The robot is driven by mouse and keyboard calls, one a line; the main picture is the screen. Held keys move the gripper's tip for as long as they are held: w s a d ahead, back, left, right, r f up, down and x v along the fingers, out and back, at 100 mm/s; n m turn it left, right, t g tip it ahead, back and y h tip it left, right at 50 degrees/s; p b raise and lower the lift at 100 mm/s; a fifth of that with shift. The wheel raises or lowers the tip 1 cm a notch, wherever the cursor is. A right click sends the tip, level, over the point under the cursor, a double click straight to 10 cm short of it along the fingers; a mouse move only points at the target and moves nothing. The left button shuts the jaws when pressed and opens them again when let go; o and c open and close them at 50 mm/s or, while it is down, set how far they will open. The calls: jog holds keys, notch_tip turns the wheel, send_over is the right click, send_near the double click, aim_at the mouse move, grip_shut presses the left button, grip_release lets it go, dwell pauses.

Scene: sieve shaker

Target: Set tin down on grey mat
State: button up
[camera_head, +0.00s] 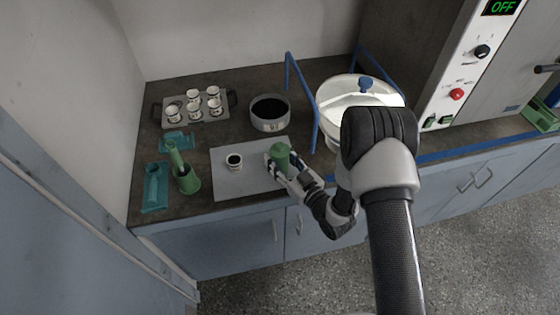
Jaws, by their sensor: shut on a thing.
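A green tin (281,156) stands upright at the right part of the grey mat (232,184) on the dark worktop. My gripper (274,166) reaches in from the lower right and is shut on the tin, low on its side. The tin's base is partly hidden by the fingers, and I cannot tell whether it touches the mat.
A tray (183,118) with several small cups lies at the back left. A metal pan (269,114) stands behind the mat. Green tools (155,186) lie left of it. Blue posts (302,100) and a large round lidded vessel (350,95) stand to the right.

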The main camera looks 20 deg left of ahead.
jog(key=shift+r, duration=0.1)
jog(key=shift+f, duration=0.2)
jog(key=o, duration=1)
jog(key=shift+o, duration=0.2)
jog(key=shift+r, duration=0.2)
jog(key=p+v, duration=0.3)
jog(key=v, duration=0.9)
